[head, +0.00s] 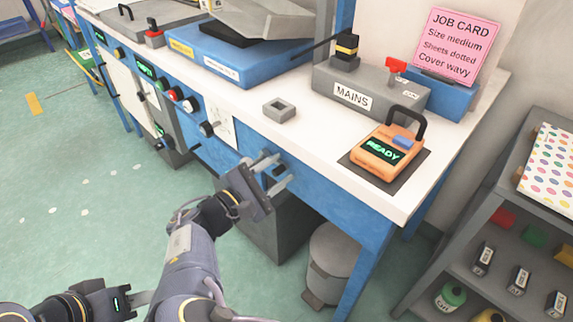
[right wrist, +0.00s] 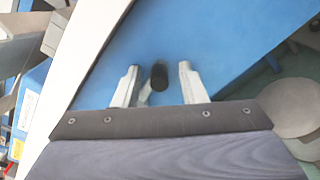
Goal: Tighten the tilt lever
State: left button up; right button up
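My right gripper (head: 281,170) is at the blue front of the bench, with its fingers apart. In the right wrist view, a short lever with a black knob (right wrist: 159,77) stands between the two open fingers, with a gap to each. I take it for the tilt lever, but no label shows on it. In the head view, a small dark part of it (head: 278,170) shows between the fingers; the rest is hidden. My left gripper (head: 137,300) is low at the bottom left, away from the bench, and its fingers are not clear.
The white bench top (head: 325,150) holds a grey block (head: 280,110), the MAINS box (head: 350,97) and an orange READY device (head: 385,152). Black knobs, one of them (head: 207,128), sit along the blue front. A grey bin (head: 333,262) stands below; a shelf (head: 500,210) is at right.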

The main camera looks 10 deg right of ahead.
jog(key=shift+d, duration=0.1)
jog(key=shift+r, duration=0.1)
grip_shut()
dwell(0.3)
